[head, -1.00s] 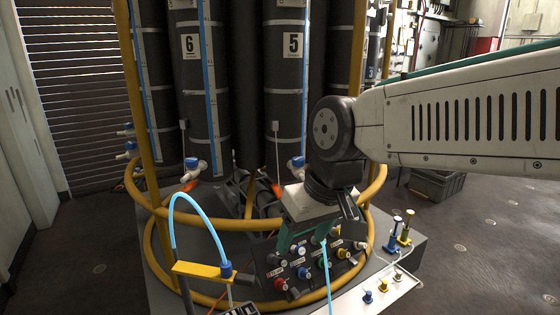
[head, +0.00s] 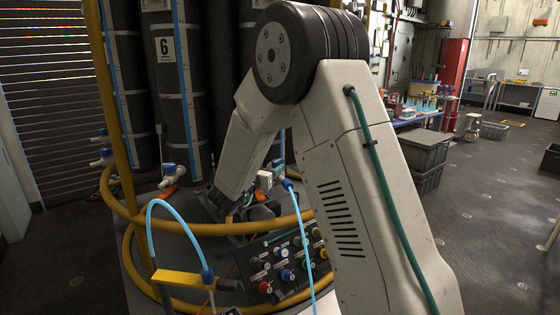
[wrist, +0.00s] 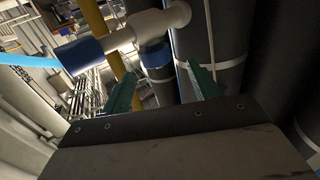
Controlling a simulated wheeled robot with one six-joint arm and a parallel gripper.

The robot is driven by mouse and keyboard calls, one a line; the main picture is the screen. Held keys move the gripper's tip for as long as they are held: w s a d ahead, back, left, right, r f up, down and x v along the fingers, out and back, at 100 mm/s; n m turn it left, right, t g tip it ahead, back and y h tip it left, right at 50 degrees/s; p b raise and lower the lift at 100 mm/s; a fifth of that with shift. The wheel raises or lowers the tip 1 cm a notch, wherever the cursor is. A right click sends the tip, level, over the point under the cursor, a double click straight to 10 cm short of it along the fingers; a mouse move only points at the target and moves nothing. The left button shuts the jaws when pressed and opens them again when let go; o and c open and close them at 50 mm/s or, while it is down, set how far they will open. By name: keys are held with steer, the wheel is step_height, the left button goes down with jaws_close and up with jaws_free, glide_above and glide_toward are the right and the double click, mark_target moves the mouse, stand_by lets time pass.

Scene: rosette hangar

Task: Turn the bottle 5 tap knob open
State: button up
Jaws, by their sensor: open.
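In the wrist view a pale tap (wrist: 150,28) lies just beyond my gripper (wrist: 162,70). The tap carries a short blue part (wrist: 155,56), seen between the two green fingers, which are spread apart with a gap on both sides. I cannot tell for certain that this blue part is the knob. A larger blue fitting (wrist: 85,55) on a side stem points left, with a light blue hose at its end. In the head view a pale tap with blue parts (head: 265,179) shows beside my arm. My arm hides bottle 5's label and most of my gripper there.
Bottle 6 (head: 166,85) stands to the left, with its own blue-topped tap (head: 172,170). Yellow rails (head: 135,215) ring the rack. A panel of coloured knobs (head: 285,265) and a looped blue hose (head: 160,208) are in front. Grey crates (head: 425,155) stand right.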

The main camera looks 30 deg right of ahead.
steer(key=shift+d+f, duration=0.15)
steer(key=shift+d, duration=0.2)
steer(key=x, duration=0.7)
steer(key=shift+d, duration=0.2)
steer(key=c, duration=1)
